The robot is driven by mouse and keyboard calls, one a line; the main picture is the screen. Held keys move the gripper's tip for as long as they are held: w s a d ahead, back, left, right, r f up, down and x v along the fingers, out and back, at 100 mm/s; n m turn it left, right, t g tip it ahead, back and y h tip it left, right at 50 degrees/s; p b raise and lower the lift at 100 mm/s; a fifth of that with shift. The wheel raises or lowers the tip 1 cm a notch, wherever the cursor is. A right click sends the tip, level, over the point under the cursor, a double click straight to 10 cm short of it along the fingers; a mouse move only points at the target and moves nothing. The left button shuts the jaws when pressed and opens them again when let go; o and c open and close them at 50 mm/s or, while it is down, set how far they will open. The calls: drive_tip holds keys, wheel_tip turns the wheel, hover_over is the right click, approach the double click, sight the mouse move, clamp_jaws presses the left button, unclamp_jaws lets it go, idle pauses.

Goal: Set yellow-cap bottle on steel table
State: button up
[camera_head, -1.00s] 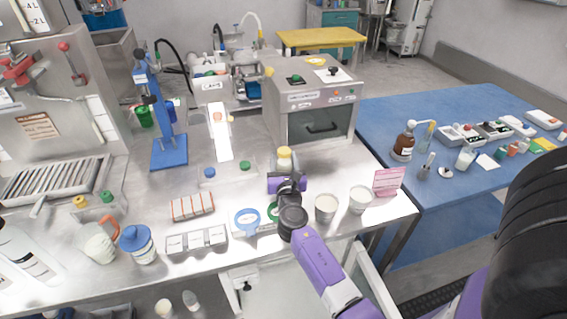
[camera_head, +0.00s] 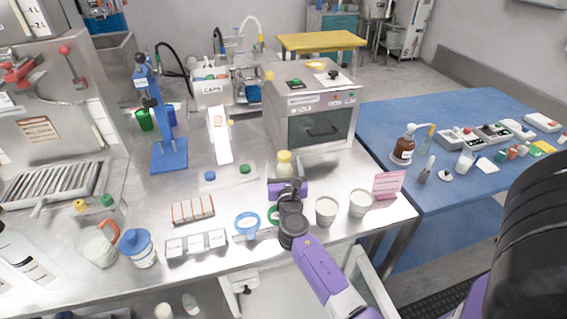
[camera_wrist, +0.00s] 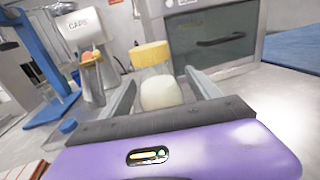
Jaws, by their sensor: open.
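The yellow-cap bottle (camera_head: 285,167) stands upright on the steel table (camera_head: 340,176), in front of the grey oven-like box. In the wrist view the clear bottle (camera_wrist: 160,90) has a pale filling in its lower part. My gripper (camera_head: 286,181) is at the near side of the bottle. In the wrist view my gripper (camera_wrist: 160,80) is open, one finger on each side of the bottle, with visible gaps. The bottle's base is hidden behind my gripper's dark edge.
The grey box (camera_head: 315,110) stands close behind the bottle. Two white cups (camera_head: 327,211) and a pink sign (camera_head: 388,184) are to the right. A green cap (camera_head: 245,168), a blue cap (camera_head: 210,175) and a blue ring (camera_head: 247,225) lie to the left.

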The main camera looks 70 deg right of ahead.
drive_tip(key=b+v, duration=0.1)
drive_tip(key=v, duration=1)
idle(0.3)
